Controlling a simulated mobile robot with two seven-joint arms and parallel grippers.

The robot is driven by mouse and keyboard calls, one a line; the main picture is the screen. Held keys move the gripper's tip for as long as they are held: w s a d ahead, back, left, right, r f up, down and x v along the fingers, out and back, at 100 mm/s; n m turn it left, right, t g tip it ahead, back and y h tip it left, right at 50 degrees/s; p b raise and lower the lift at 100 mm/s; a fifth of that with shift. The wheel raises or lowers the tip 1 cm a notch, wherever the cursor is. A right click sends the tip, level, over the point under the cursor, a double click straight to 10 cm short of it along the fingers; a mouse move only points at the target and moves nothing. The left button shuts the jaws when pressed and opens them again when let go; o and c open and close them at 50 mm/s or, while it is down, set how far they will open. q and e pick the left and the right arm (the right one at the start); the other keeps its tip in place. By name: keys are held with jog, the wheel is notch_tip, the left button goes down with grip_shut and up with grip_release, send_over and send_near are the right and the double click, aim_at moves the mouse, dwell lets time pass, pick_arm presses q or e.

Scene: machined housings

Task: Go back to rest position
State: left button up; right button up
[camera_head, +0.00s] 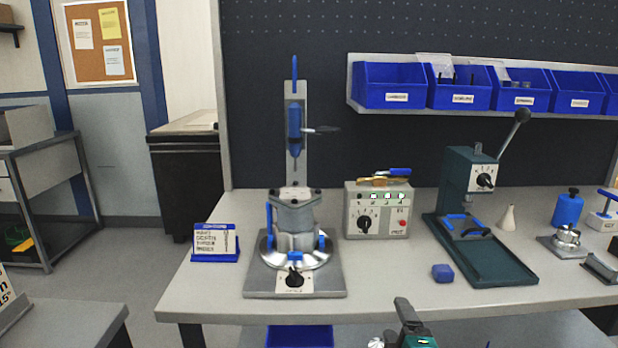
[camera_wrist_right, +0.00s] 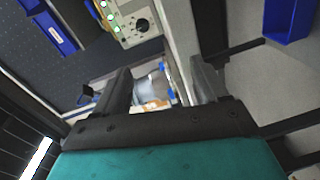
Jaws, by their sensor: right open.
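My right gripper (camera_head: 402,318) shows at the bottom edge of the head view, in front of and below the bench's front edge. In the right wrist view its two dark fingers stand apart with nothing held between them (camera_wrist_right: 162,82). My left gripper is not in view. A grey machined housing (camera_head: 294,216) sits upright on the round plate of a fixture at the left of the bench, apart from my gripper. Behind the gap between the fingers, the wrist view shows a blurred, tilted piece of the bench setup.
The bench (camera_head: 400,300) holds a control box (camera_head: 377,220), a green lever press (camera_head: 470,190), a small blue block (camera_head: 442,272) and a sign (camera_head: 214,242). Blue bins (camera_head: 391,86) hang on the back wall. A blue bin (camera_head: 300,336) is under the bench.

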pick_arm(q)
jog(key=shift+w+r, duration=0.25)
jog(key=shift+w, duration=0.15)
pick_arm(e)
jog(key=s+f+m+g+y, duration=0.1)
jog(key=s+f+m+g, duration=0.2)
jog(key=s+f+m, duration=0.3)
jog(key=s+d+f+m+g, duration=0.1)
jog(key=s+f+m+g, duration=0.2)
jog(key=s, duration=1.4)
notch_tip(320, 180, down, 6)
jog(key=m, duration=0.4)
jog(key=shift+f+m+y, duration=0.2)
jog(key=shift+m+y, duration=0.1)
jog(key=shift+y, duration=0.1)
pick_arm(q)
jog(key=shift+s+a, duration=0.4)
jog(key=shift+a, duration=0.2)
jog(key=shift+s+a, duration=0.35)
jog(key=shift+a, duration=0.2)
pick_arm(e)
jog(key=shift+s+a, duration=0.3)
jog(key=shift+a, duration=0.3)
jog(key=shift+s+a, duration=0.3)
jog(key=shift+a, duration=0.25)
